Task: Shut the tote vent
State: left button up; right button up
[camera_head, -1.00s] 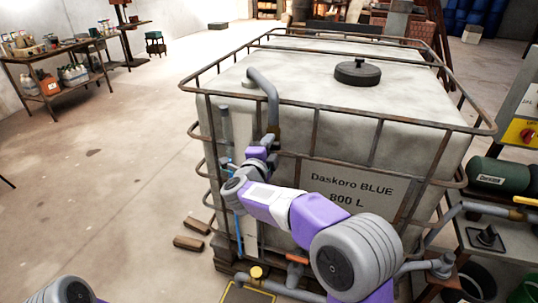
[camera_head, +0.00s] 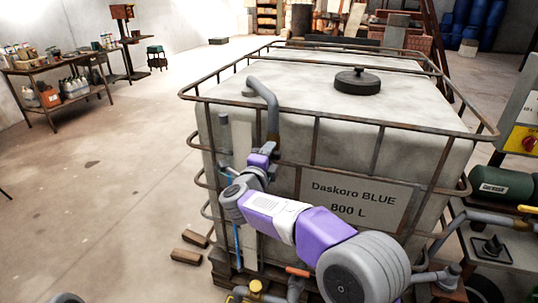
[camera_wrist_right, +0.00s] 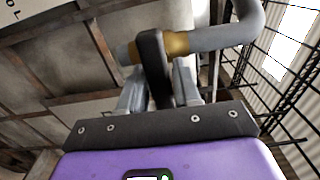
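The tote (camera_head: 215,70) is a large pale tank in a rusty cage, labelled "Daskoro BLUE 800 L". A grey bent vent pipe (camera_head: 268,95) comes off its top and runs down the near left side. In the right wrist view the pipe (camera_wrist_right: 225,38) meets a brass fitting (camera_wrist_right: 176,43) with a dark lever (camera_wrist_right: 152,62). My right gripper (camera_wrist_right: 158,75) has one finger on each side of the lever; whether they press on it is unclear. In the head view my right gripper (camera_head: 270,150) is at the pipe's lower end. My left gripper is out of view.
Cage bars (camera_head: 315,140) stand close around my right gripper. A black lid (camera_head: 357,80) sits on the tote's top. A bench with a green Daskoro cylinder (camera_head: 500,183) is at right. Wooden blocks (camera_head: 187,256) lie on the floor at left; that floor is mostly clear.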

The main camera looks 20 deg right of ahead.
jog(key=shift+o, duration=1.1)
jog(key=p+v, duration=0.1)
jog(key=v, duration=0.6)
jog(key=shift+s+a, duration=0.2)
jog(key=shift+s, duration=0.05)
